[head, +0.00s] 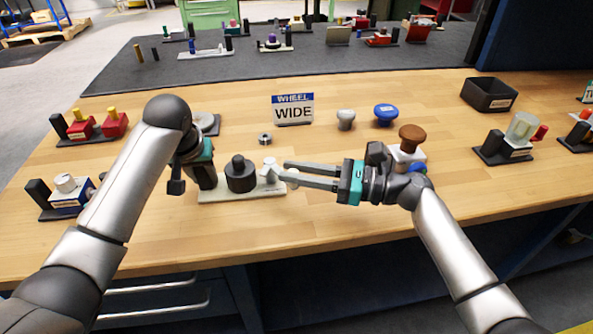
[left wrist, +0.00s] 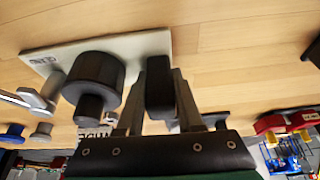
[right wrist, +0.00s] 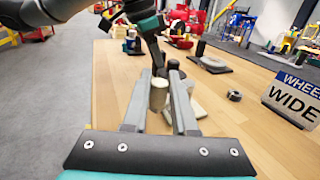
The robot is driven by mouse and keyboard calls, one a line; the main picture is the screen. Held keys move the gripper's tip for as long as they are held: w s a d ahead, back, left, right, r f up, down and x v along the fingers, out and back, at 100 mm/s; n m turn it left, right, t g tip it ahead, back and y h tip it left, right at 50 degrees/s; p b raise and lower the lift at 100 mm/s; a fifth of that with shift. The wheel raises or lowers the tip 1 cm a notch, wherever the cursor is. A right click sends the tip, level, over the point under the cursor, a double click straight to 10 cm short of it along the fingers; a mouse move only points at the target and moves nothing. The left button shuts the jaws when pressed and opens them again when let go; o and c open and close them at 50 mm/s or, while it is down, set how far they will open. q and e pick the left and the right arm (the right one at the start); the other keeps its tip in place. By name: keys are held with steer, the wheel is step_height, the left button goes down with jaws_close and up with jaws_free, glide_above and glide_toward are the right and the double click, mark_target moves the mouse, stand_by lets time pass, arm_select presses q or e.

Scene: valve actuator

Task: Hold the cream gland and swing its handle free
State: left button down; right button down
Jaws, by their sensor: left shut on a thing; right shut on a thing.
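The cream gland's base plate (head: 240,193) lies on the bench in the head view. It carries a round black body (head: 240,176) with a knob on top and a pale grey handle (head: 269,171) at its right end. My left gripper (head: 205,178) is shut on a black upright block (left wrist: 160,90) at the plate's left end; its fingers are mostly hidden in the head view. My right gripper (head: 285,172) reaches in from the right, with its fingertips at the handle. In the right wrist view a pale cylinder (right wrist: 158,95) stands between its fingers.
A "WHEEL WIDE" sign (head: 293,109), a metal nut (head: 265,139), a grey knob (head: 346,119) and a blue knob (head: 386,115) stand behind. A brown-topped knob (head: 411,138) is close behind my right gripper. A black bin (head: 489,95) stands at the right.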

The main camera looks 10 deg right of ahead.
steer(key=shift+f, duration=0.15)
stand_by(0.8)
steer(key=c, duration=0.7)
jaws_free()
steer(key=v, duration=1.2)
